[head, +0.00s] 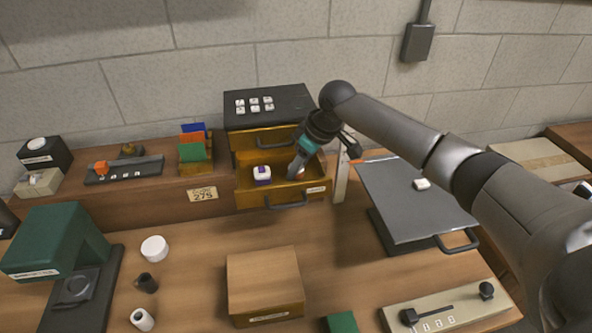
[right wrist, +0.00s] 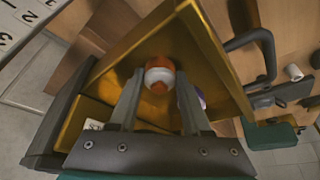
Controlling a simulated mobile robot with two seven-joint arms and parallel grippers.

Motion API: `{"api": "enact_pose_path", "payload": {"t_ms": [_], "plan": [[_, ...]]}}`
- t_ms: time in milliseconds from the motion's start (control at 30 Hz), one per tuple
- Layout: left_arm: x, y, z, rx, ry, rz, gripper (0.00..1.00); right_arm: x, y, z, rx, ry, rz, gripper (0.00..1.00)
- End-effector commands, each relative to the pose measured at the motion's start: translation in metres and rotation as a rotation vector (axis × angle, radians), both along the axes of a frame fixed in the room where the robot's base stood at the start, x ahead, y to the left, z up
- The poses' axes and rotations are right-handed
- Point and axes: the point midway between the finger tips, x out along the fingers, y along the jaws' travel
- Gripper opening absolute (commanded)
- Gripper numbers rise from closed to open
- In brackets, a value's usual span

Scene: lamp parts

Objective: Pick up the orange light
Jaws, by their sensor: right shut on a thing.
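The orange light (right wrist: 159,77), with a white band around it, shows in the right wrist view between the fingertips of my right gripper (right wrist: 160,84), inside the yellow drawer. The gripper is shut on the light. A white and purple light (head: 262,174) sits in the same drawer to the left; part of it shows behind a finger in the right wrist view. My left gripper is out of view.
The drawer cabinet has a dark top (head: 268,107) with white number keys. A grey tray panel (head: 412,197) stands to the right, and a wooden box (head: 264,283) sits in front. A green machine (head: 55,243) is at left.

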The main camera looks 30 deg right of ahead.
Motion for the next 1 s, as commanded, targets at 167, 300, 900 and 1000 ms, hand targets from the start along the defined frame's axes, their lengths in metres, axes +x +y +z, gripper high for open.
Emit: {"api": "enact_pose_path", "payload": {"t_ms": [167, 300, 900, 1000], "plan": [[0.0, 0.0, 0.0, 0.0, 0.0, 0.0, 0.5, 0.0, 0.0, 0.0, 0.0, 0.0, 0.0, 0.0], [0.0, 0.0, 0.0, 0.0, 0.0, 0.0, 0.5, 0.0, 0.0, 0.0, 0.001, -0.001, 0.0, 0.0], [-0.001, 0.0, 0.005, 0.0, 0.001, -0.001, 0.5, -0.006, 0.002, 0.044, 0.001, -0.007, -0.001, 0.0], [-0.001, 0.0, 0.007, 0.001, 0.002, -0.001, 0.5, -0.006, 0.002, 0.068, 0.001, -0.006, 0.0, 0.0]]}}
